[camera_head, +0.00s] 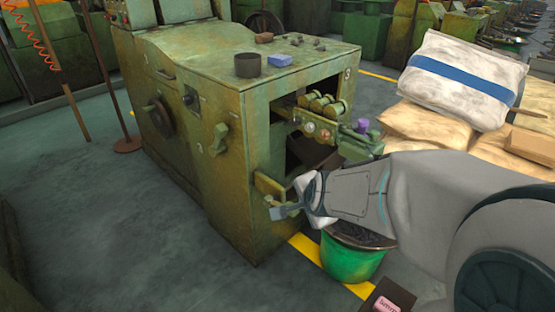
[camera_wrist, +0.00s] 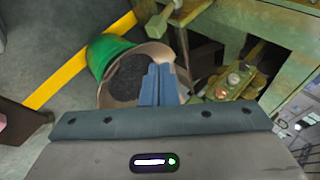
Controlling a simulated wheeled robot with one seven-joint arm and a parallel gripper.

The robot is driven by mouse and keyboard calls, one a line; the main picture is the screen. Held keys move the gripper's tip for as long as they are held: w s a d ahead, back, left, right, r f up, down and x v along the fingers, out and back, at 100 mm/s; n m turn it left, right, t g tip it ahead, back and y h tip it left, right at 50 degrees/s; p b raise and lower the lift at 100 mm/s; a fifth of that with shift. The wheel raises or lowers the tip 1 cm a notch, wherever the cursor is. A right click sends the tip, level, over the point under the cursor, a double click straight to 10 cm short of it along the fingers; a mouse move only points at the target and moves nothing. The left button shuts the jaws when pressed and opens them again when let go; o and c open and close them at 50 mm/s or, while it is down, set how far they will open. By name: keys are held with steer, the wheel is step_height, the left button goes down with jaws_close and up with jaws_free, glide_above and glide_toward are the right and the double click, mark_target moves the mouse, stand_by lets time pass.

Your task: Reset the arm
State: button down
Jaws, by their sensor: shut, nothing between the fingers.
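My arm (camera_head: 365,190) reaches in from the right of the head view, over the green bucket (camera_head: 350,264). My gripper (camera_head: 277,213) is at the front of the green machine (camera_head: 220,200), close to a yellowish bracket (camera_head: 268,187) low on it. I cannot tell whether the two touch. In the wrist view my gripper's fingers (camera_wrist: 158,70) are together with nothing between them, seen against the bucket (camera_wrist: 108,47), which holds dark bits.
A dark cup (camera_head: 248,66) and a blue block (camera_head: 280,60) stand on the machine's top. Rollers (camera_head: 322,105) and a purple knob (camera_head: 362,126) stick out of its opening. Sacks (camera_head: 462,80) are stacked at the right.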

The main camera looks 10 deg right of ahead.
steer(key=shift+r, duration=0.1)
steer(key=s+a+r+n+g+p, duration=0.2)
steer(key=s+r+n+p, duration=0.4)
steer(key=r, duration=0.4)
steer(key=s+a+r+n+g+p, duration=0.2)
steer(key=s+r+n+g+p, duration=0.1)
steer(key=s+r+n+p, duration=0.4)
step_height(320, 180, up, 3)
steer(key=n+p, duration=0.2)
steer(key=p, duration=0.2)
steer(key=shift+a+f+y, duration=0.15)
steer(key=shift+a+y, duration=0.15)
steer(key=shift+a, duration=0.1)
